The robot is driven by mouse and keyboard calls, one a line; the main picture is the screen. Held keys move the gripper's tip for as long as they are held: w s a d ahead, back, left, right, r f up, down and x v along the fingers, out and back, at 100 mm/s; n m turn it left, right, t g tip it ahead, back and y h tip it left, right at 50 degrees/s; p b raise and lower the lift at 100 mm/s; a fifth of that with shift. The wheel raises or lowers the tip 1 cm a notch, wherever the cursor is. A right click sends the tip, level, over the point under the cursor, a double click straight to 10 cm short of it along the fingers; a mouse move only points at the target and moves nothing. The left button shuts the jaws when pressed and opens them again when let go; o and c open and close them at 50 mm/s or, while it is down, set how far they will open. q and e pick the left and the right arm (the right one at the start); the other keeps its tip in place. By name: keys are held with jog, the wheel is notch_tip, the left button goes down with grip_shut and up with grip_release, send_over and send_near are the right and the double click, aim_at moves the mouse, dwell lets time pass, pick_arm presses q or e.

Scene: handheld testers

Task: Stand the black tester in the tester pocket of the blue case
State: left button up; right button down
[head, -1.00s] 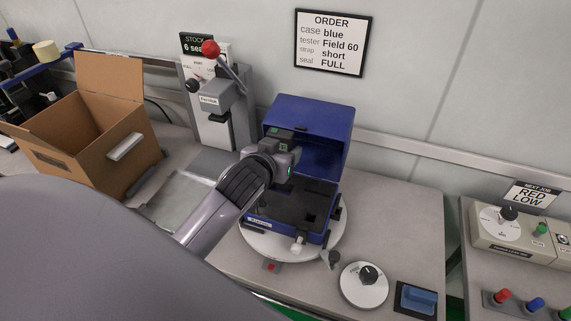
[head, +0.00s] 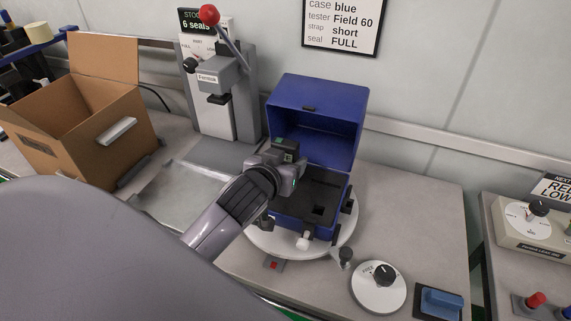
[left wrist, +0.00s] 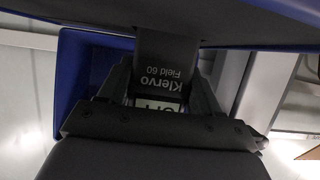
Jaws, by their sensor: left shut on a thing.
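The black tester (left wrist: 168,66), marked Klervo Field 60, is between the fingers of my left gripper (left wrist: 160,88) in the left wrist view. Its far end meets a dark surface at the top of that view; I cannot tell whether it is inside a pocket. The tester pocket is not clearly visible. My right gripper is not in view.
The case sits on a white turntable (head: 345,232), lid raised at the back. A grey press (head: 215,110) with a red-knobbed lever and an open cardboard box (head: 85,135) stand to the left. A white dial (head: 378,290) and a blue block (head: 440,302) are at the front right.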

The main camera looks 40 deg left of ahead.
pick_arm(q)
jog(key=shift+f, duration=0.1)
jog(key=o, duration=1.1)
jog(key=shift+o, duration=0.2)
jog(key=shift+s+r, duration=0.15)
jog(key=shift+r, duration=0.05)
jog(key=p+v, duration=0.1)
jog(key=v, duration=0.9)
jog(key=shift+s+d, duration=0.1)
jog(key=shift+s, duration=0.1)
jog(key=shift+s+d+r+p, duration=0.15)
jog(key=shift+s+r+p, duration=0.2)
jog(key=shift+s, duration=0.3)
jog(key=shift+f, duration=0.1)
